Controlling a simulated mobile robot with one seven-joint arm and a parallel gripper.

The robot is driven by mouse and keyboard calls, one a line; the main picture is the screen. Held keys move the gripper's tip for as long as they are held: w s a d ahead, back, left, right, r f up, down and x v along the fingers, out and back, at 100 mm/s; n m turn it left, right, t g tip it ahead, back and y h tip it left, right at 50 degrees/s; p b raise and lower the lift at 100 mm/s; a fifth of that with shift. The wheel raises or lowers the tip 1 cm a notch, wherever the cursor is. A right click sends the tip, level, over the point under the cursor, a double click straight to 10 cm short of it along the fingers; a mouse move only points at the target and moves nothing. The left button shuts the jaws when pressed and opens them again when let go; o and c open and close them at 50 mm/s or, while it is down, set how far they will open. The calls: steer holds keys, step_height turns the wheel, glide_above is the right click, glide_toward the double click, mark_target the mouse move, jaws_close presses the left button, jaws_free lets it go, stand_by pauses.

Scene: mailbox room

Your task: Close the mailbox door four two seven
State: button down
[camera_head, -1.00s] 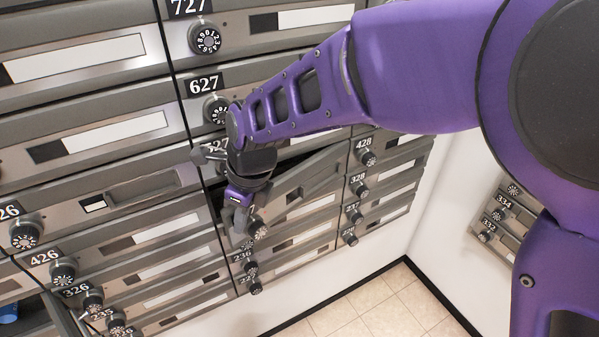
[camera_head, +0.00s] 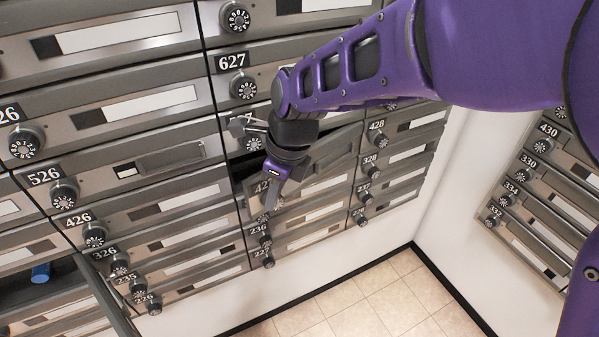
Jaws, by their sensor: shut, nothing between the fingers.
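The mailbox door 427 (camera_head: 321,167) is in the middle column, below 527. Its label, partly hidden, reads "42". The door stands ajar, tilted out at its top edge, with a dark gap behind it. My gripper (camera_head: 273,190) is shut and empty, pointing down at the left part of this door, by the label. It covers part of the label and dial area. I cannot tell whether the fingertips touch the door.
Closed mailboxes surround it, with protruding dials such as 627 (camera_head: 243,86). At lower left another door (camera_head: 108,296) hangs open, near a compartment holding a blue object (camera_head: 40,272). More mailboxes (camera_head: 548,190) line the right wall. The tiled floor (camera_head: 370,295) is clear.

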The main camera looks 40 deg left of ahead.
steer(key=v, duration=0.7)
steer(key=s+d+f+m+g+y+b, duration=0.1)
steer(key=d+f+m+g, duration=0.2)
steer(key=f+g, duration=0.15)
steer(key=s+d+f+m+g, duration=0.1)
steer(key=d+f+m+g, duration=0.25)
steer(key=f, duration=0.25)
steer(key=w+f+m+g+y+b, duration=0.1)
steer(key=w+f+m+y+b, duration=0.15)
steer(key=w+m+y, duration=0.6)
steer(key=s+a+y, duration=0.3)
steer(key=s+a, duration=0.3)
steer(key=a, duration=0.5)
steer(key=shift+a, duration=0.3)
